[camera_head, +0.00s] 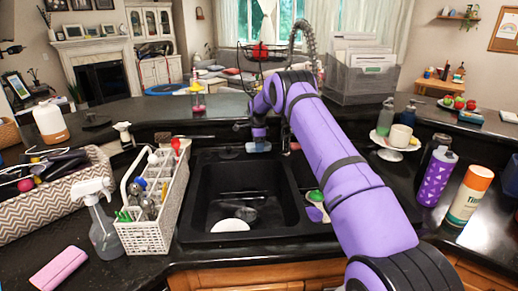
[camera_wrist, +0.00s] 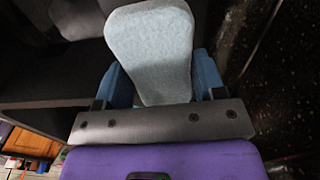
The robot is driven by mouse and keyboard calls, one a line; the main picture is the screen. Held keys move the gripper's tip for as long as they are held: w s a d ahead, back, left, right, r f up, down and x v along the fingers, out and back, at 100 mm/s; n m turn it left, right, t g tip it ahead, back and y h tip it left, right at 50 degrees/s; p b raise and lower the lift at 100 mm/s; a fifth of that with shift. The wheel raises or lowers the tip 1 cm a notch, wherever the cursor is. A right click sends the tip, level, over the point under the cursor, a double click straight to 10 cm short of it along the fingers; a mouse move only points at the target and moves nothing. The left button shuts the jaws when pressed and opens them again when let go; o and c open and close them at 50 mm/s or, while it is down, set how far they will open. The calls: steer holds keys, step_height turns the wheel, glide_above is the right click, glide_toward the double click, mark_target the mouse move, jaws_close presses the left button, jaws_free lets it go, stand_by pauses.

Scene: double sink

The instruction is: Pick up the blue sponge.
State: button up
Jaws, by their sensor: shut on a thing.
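The blue sponge (camera_wrist: 150,50) is pale blue and fills the upper middle of the wrist view, between the two blue fingers of my gripper (camera_wrist: 164,80). My gripper is shut on the sponge. In the head view my purple arm reaches forward over the sink, and my gripper (camera_head: 258,140) is at the sink's back edge near the faucet. The sponge shows there only as a small pale patch (camera_head: 258,147) at the fingertips. I cannot tell whether it touches the surface behind the sink.
The black sink (camera_head: 205,222) holds a white plate (camera_head: 230,225). A white utensil caddy (camera_head: 146,235) and a spray bottle (camera_head: 104,235) stand to the left. A purple bottle (camera_head: 436,178) and an orange-topped container (camera_head: 469,197) stand to the right. A pink block (camera_head: 58,269) lies at front left.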

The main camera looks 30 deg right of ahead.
steer(key=shift+s+r, duration=0.15)
steer(key=shift+r, duration=0.3)
steer(key=s+a+r, duration=0.1)
steer(key=s+a, duration=0.1)
steer(key=s, duration=1.3)
steer(key=shift+s+a+r, duration=0.15)
steer(key=shift+s+a, duration=0.05)
steer(key=shift+a, duration=0.15)
